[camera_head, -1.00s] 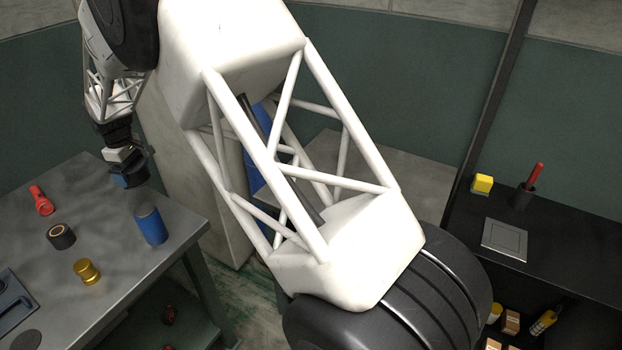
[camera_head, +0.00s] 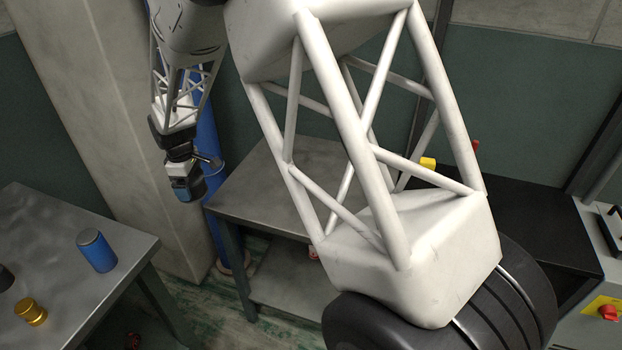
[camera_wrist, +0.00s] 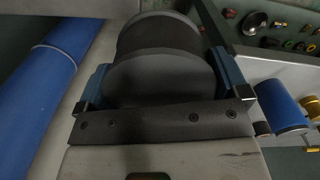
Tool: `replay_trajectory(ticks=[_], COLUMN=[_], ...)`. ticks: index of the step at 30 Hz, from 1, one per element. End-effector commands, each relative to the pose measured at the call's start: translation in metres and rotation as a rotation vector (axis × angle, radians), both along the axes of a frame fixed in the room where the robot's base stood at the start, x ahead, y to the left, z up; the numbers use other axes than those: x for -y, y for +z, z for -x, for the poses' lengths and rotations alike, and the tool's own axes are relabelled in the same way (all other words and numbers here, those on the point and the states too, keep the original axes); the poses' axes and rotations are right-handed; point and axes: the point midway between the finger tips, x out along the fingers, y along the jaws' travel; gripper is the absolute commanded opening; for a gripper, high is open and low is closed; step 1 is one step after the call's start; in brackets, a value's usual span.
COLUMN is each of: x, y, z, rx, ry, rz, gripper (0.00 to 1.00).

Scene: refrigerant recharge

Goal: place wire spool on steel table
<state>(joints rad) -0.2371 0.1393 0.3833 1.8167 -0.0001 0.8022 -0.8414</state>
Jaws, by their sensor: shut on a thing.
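My gripper (camera_wrist: 168,90) is shut on a dark grey wire spool (camera_wrist: 165,75), which sits between its blue fingers in the wrist view. In the head view my gripper (camera_head: 188,188) hangs in the air, in front of the pale pillar and just left of a bare grey steel table (camera_head: 275,190). The spool cannot be made out there. The steel table has a lower shelf, and my own arm hides its right part.
Another grey table (camera_head: 60,225) at the left holds a blue can (camera_head: 97,250) and a gold fitting (camera_head: 30,312). A tall blue cylinder (camera_head: 211,150) stands behind my gripper. A black bench (camera_head: 540,225) at the right bears a yellow block (camera_head: 428,163).

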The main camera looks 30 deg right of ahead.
Motion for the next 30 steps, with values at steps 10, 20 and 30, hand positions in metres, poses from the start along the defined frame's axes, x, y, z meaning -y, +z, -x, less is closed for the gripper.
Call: replay_trajectory(ticks=[10, 20, 30], x=[0.093, 0.163, 0.195], y=[-0.013, -0.028, -0.036], z=[0.048, 0.102, 0.134], rx=[0.001, 0.0, 0.001], ry=[-0.032, -0.058, -0.068], rz=[0.0, 0.0, 0.0], gripper=[0.52, 0.52, 0.52])
